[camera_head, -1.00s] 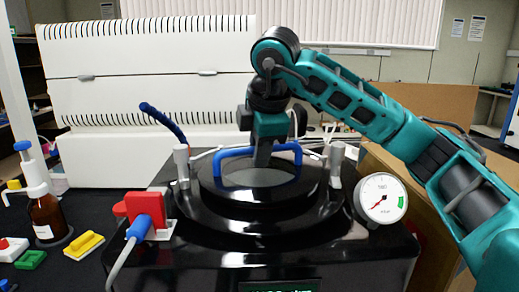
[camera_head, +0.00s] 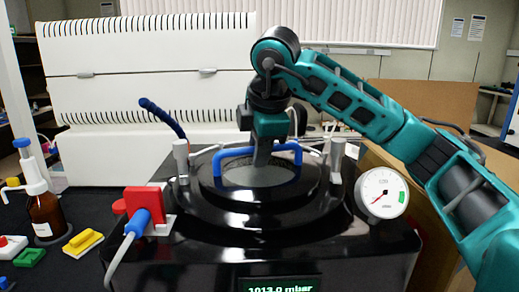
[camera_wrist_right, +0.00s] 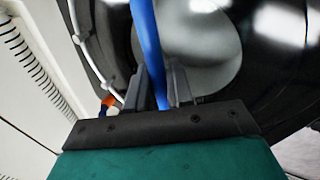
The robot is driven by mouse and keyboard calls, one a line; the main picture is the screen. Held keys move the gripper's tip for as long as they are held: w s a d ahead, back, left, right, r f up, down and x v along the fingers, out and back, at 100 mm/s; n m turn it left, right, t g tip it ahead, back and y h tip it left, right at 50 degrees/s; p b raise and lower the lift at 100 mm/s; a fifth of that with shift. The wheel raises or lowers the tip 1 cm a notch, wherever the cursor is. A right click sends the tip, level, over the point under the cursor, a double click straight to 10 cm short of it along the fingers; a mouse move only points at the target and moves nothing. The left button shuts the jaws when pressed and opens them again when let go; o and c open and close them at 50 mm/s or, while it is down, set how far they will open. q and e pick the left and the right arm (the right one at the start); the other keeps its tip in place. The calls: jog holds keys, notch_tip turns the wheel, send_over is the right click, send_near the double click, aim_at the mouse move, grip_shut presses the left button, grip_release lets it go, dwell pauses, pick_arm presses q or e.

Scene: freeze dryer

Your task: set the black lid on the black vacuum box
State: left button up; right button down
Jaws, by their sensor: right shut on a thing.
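The black lid (camera_head: 222,190) is round, with a pale round window in its middle and a blue bar handle (camera_head: 232,154) across it. It lies level over the top of the black vacuum box (camera_head: 200,262); whether it is fully seated all round I cannot tell. My right gripper (camera_head: 262,158) comes down from above and is shut on the blue handle. The right wrist view shows the fingers (camera_wrist_right: 160,90) on either side of the blue handle (camera_wrist_right: 147,45), with the lid's window behind. My left gripper is not in view.
A dial gauge (camera_head: 382,194) is at the box's right, and a red valve (camera_head: 145,204) at its left front. Silver posts (camera_head: 181,160) flank the lid. A brown pump bottle (camera_head: 45,215) and a yellow block (camera_head: 83,241) stand left. A white machine (camera_head: 150,100) is behind.

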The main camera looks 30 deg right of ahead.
jog(key=c, duration=0.9)
grip_release()
jog(key=shift+f, duration=0.1)
jog(key=p+v, duration=0.3)
jog(key=v, duration=1)
